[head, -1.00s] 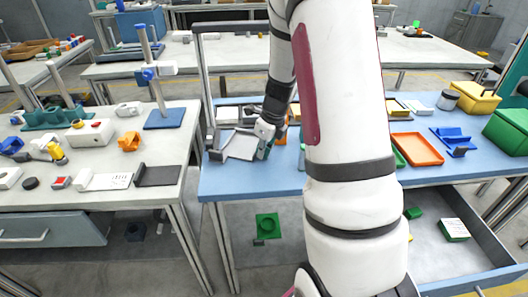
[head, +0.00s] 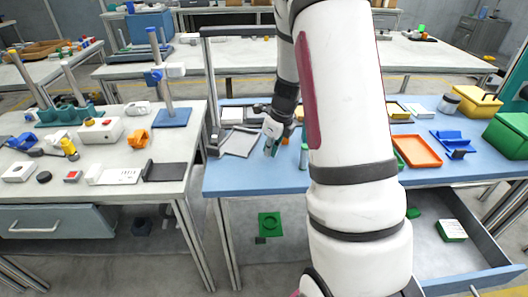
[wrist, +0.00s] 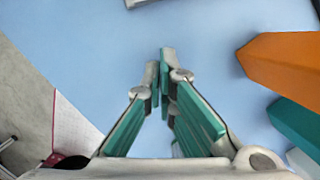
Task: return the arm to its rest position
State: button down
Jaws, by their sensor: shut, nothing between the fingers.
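My gripper (head: 270,147) is above the left part of the blue table (head: 255,182) in the head view, beside a grey tray-like sheet (head: 239,143). In the wrist view my gripper (wrist: 164,75) points at the bare blue tabletop (wrist: 120,45). Its teal-padded fingers meet at the tips, and nothing is held. My white arm hides the middle of the table in the head view.
An orange block (wrist: 285,70) and a teal block (wrist: 295,130) are right of the fingers in the wrist view. An orange tray (head: 416,150), blue holder (head: 453,143) and green bin (head: 508,135) stand right. An open drawer (head: 470,262) holds green items.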

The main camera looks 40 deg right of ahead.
jog(key=p+v, duration=0.1)
jog(key=v, duration=0.7)
jog(key=shift+r, duration=0.3)
jog(key=shift+r, duration=0.1)
